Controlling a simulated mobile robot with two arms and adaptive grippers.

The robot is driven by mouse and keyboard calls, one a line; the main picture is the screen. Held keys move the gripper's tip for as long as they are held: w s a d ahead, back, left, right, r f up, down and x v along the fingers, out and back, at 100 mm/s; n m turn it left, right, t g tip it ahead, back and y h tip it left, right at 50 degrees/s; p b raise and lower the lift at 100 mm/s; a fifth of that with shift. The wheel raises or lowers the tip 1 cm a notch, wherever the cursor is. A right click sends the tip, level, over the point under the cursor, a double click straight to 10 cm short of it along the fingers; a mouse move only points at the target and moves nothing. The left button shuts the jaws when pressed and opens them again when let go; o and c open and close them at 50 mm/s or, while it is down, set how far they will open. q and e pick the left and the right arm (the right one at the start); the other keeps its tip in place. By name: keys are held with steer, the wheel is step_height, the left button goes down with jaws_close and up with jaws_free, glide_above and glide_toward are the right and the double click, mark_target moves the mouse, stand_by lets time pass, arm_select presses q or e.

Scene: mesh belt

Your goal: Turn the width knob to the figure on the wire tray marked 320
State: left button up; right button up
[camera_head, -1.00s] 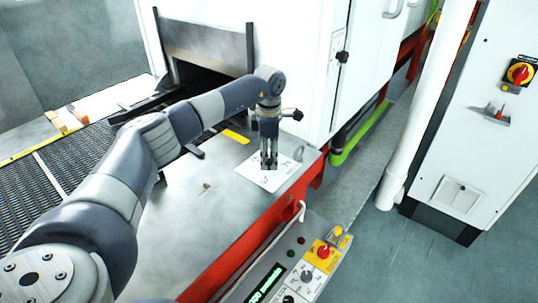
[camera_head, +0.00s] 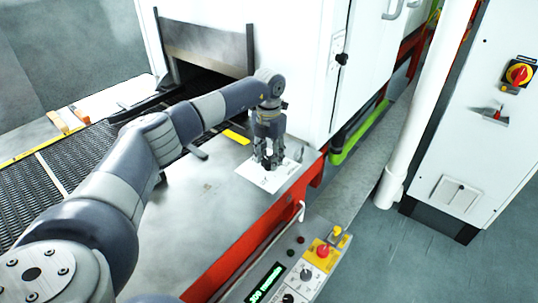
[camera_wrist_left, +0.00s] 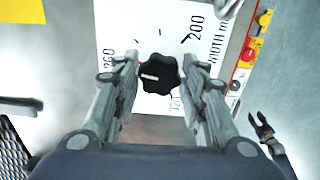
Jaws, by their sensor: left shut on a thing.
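The width knob (camera_wrist_left: 160,74) is black and lobed, on a white dial plate (camera_wrist_left: 120,20) that also shows in the head view (camera_head: 250,172). Its pale mark is on its left side, toward the figure 260. The figure 200 is at upper right, and part of 320 shows below the knob. My left gripper (camera_wrist_left: 163,72) points down over the plate, shut on the knob, with a finger on each side; it also shows in the head view (camera_head: 268,162). A small dark gripper, apparently my right (camera_wrist_left: 258,122), is at lower right in the left wrist view. I see no wire tray marked 320.
The mesh belt (camera_head: 65,160) runs at left into the white machine's opening. A control panel (camera_head: 315,262) with knobs and a green display (camera_head: 264,284) is in front, near a white hook-shaped handle (camera_head: 301,211). A white cabinet (camera_head: 470,130) and pipe (camera_head: 430,90) stand at right.

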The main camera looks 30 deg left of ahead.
arm_select(q)
steer(key=n+p, duration=0.1)
steer(key=n, duration=0.5)
steer(key=shift+a+r, duration=0.1)
steer(key=n+p, duration=0.2)
steer(key=n, duration=0.4)
steer(key=shift+n, duration=0.4)
steer(key=n+p, duration=0.2)
steer(key=n, duration=0.4)
steer(key=shift+s, duration=0.1)
steer(key=n+p, duration=0.3)
steer(key=n, duration=0.2)
steer(key=shift+n, duration=0.4)
steer(key=o, duration=1.1)
steer(key=shift+c, duration=0.2)
